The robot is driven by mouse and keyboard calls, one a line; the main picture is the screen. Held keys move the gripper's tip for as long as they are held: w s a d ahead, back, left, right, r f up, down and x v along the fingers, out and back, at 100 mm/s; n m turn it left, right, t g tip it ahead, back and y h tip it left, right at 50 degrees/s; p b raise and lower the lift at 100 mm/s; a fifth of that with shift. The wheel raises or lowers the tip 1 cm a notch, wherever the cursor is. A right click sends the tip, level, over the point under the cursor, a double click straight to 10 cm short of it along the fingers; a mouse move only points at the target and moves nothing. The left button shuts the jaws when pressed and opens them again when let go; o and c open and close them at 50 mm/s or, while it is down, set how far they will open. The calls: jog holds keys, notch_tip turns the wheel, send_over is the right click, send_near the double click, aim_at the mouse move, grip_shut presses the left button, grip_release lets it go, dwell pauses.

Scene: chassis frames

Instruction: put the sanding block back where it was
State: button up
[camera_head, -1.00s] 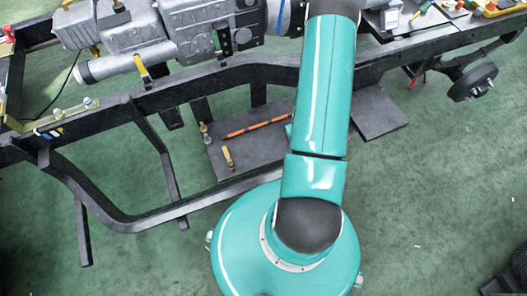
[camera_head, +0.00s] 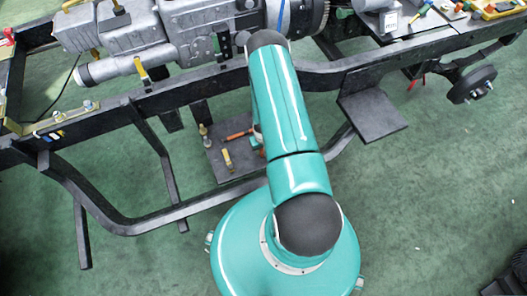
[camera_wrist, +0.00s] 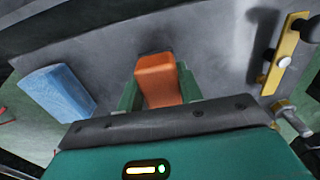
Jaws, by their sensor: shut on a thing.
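The sanding block, as I take it, is the orange block (camera_wrist: 157,80) in the wrist view. It sits between the two green fingers of my gripper (camera_wrist: 160,88), which is shut on it. A grey surface lies behind it; I cannot tell whether the block touches it. In the head view my teal arm covers most of my gripper; a small teal-and-white part (camera_head: 257,141) shows beside the arm, over the dark plate (camera_head: 225,174) under the frame rail.
A blue block (camera_wrist: 57,93) is left of my gripper. A yellow bracket with knobs (camera_wrist: 288,52) stands to the right. On the plate are an orange bar (camera_head: 238,134), partly hidden, and a yellow-handled item (camera_head: 228,160). The black chassis rail (camera_head: 200,95) crosses above.

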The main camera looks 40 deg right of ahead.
jog(key=shift+f, duration=1.2)
jog(key=shift+s+f, duration=0.1)
jog(key=o, duration=1)
jog(key=shift+d, duration=0.1)
jog(key=shift+o, duration=0.2)
notch_tip(320, 180, up, 13)
jog(key=shift+f, duration=0.2)
jog(key=w+a+r+n+t, duration=0.1)
jog(key=w+a+r, duration=0.25)
jog(key=r, duration=1.35)
jog(key=w+a+r+t, duration=0.25)
jog(key=a+r, duration=0.25)
jog(key=r, duration=1.2)
jog(key=s+a+r+n+t, duration=0.1)
jog(key=s+a+r, duration=0.4)
jog(key=s+r, duration=0.4)
jog(key=s+a+r+t, duration=0.1)
jog(key=s+a+r, duration=0.5)
jog(key=s+r, duration=0.3)
notch_tip(320, 180, up, 3)
jog(key=shift+s+a+r+n, duration=0.1)
jog(key=shift+s+a+n, duration=0.15)
jog(key=shift+n, duration=0.15)
